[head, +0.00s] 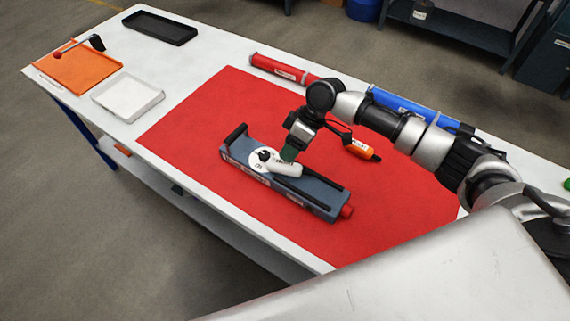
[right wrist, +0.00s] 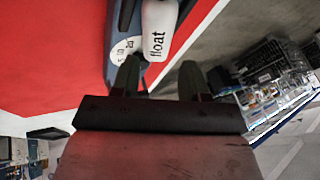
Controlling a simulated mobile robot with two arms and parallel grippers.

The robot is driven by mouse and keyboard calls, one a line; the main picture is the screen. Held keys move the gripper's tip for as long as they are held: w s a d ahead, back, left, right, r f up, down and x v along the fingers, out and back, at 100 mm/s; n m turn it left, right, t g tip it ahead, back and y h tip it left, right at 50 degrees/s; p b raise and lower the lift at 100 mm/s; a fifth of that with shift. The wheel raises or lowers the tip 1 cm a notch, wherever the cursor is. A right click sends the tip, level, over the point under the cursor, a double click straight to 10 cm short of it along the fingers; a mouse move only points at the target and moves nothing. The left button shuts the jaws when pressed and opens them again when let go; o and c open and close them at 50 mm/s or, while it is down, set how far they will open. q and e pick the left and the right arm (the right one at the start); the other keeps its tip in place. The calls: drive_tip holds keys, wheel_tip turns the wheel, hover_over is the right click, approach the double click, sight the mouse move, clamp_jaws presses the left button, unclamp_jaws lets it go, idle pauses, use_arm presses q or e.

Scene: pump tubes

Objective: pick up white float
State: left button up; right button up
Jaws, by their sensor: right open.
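The white float (head: 287,168), a small white cylinder, lies on the grey-blue fixture (head: 320,200) on the red mat. In the right wrist view the float (right wrist: 158,30), lettered "float", is just beyond the fingertips. My right gripper (head: 290,153) is above the float in the head view and partly covers it. In the right wrist view its two fingers (right wrist: 158,70) are apart with nothing between them. I cannot tell whether they touch the float. A white round disc (head: 262,158) with dark marks is beside the float. My left gripper is not in view.
An orange labelled item (head: 360,149) lies right of the gripper. A red tube (head: 280,67) and a blue tube (head: 400,104) lie along the far edge. Orange (head: 80,75), white (head: 128,105) and black (head: 160,29) trays stand at the left. The mat's left part is clear.

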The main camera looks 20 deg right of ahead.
sight(280, 161)
drive_tip(key=shift+a+f, duration=0.15)
drive_tip(key=shift+f, duration=0.15)
drive_tip(key=x, duration=0.1)
drive_tip(key=p+x, duration=0.1)
drive_tip(key=x, duration=0.2)
drive_tip(key=shift+w+a+f+p, duration=0.15)
drive_tip(key=shift+w+a+p, duration=0.1)
drive_tip(key=shift+p, duration=0.1)
drive_tip(key=shift+f, duration=0.2)
drive_tip(key=shift+c, duration=0.7)
drive_tip(key=c, duration=0.5)
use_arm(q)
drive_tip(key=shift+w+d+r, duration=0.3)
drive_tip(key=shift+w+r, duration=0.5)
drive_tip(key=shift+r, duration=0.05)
